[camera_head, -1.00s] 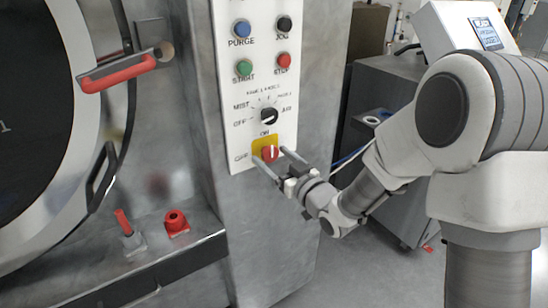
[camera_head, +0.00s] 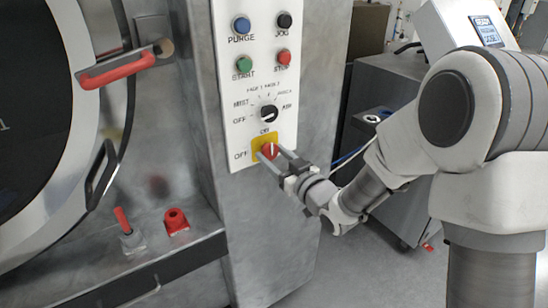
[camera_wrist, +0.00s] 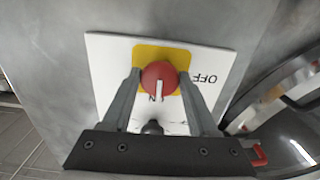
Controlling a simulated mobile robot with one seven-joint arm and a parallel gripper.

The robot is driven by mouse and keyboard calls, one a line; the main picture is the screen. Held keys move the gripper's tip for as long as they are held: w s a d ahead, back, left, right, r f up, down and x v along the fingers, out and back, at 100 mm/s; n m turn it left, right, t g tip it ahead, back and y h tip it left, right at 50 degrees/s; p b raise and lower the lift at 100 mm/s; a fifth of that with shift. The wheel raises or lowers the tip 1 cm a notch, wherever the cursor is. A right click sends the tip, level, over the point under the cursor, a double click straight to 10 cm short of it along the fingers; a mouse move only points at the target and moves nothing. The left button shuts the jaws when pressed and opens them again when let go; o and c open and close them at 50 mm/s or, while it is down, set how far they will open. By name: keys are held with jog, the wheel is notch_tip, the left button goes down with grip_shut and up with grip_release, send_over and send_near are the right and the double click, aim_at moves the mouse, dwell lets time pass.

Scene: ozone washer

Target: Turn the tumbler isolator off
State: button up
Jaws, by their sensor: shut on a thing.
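The tumbler isolator is a round red knob (camera_head: 268,149) with a white mark, on a yellow plate (camera_head: 257,142) low on the white control panel (camera_head: 236,110). In the head view, ON is printed above it and OFF to its left. The knob also shows in the wrist view (camera_wrist: 158,73), where its white mark points down towards the partly hidden ON label; OFF is to the right. My gripper (camera_head: 272,154) is shut on the knob, with one finger on each side. In the wrist view the fingers flank it too.
Above the isolator are a black selector knob (camera_head: 267,113) and green (camera_head: 244,64), red (camera_head: 283,57), blue (camera_head: 241,25) and black (camera_head: 285,21) buttons. To the left are a red door handle (camera_head: 118,71) and a ledge with red fittings (camera_head: 176,219).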

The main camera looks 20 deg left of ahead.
jog(key=n+b, duration=0.1)
jog(key=b, duration=0.2)
jog(key=f+n+b, duration=0.1)
jog(key=n+b, duration=0.1)
jog(key=b, duration=0.1)
jog(key=n+b, duration=0.5)
jog(key=b, duration=0.3)
jog(key=shift+d+r+n, duration=0.1)
jog(key=shift+r+n, duration=0.05)
jog(key=shift+n, duration=0.25)
jog(key=n+b, duration=0.4)
jog(key=b, duration=0.2)
jog(key=shift+w+r+n, duration=0.1)
jog(key=shift+n, duration=0.2)
jog(key=n+b, duration=0.3)
jog(key=n, duration=0.1)
jog(key=shift+r, duration=0.25)
jog(key=shift+r+n, duration=0.1)
jog(key=shift+n, duration=0.2)
jog(key=o, duration=1.3)
jog(key=shift+o, duration=0.2)
